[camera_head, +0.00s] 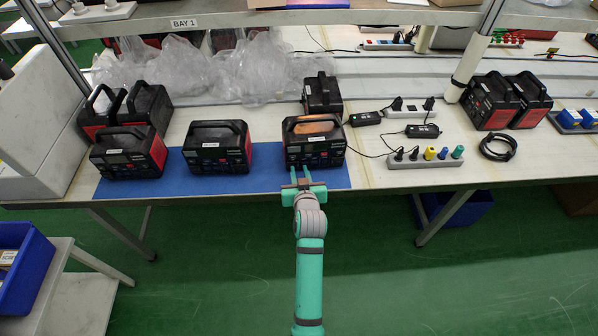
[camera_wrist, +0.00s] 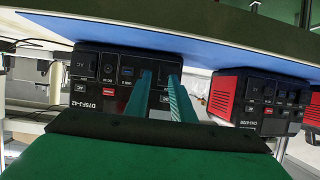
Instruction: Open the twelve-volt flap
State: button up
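A black and red power station (camera_head: 314,142) stands at the right end of the blue mat (camera_head: 262,180), its front panel facing me. My gripper (camera_head: 300,170) is at that front panel, near its lower middle. In the wrist view, which is upside down, the panel (camera_wrist: 105,88) shows sockets, small labels and the marking D75FJ-42. The two teal fingers of my gripper (camera_wrist: 160,77) stand a little apart over the panel, with nothing visibly held between them. I cannot make out the twelve-volt flap; the fingers cover part of the panel. Whether the fingertips touch it is unclear.
Two more power stations, middle (camera_head: 217,147) and left (camera_head: 127,152), stand on the mat. Another (camera_head: 322,94) is close behind the one at my gripper. A power strip (camera_head: 425,178) and adapters with cables lie to the right. Plastic bags (camera_head: 255,70) lie behind.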

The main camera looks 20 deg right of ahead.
jog(key=shift+w+f, duration=0.15)
jog(key=shift+w, duration=0.2)
jog(key=shift+c, duration=0.6)
grip_shut()
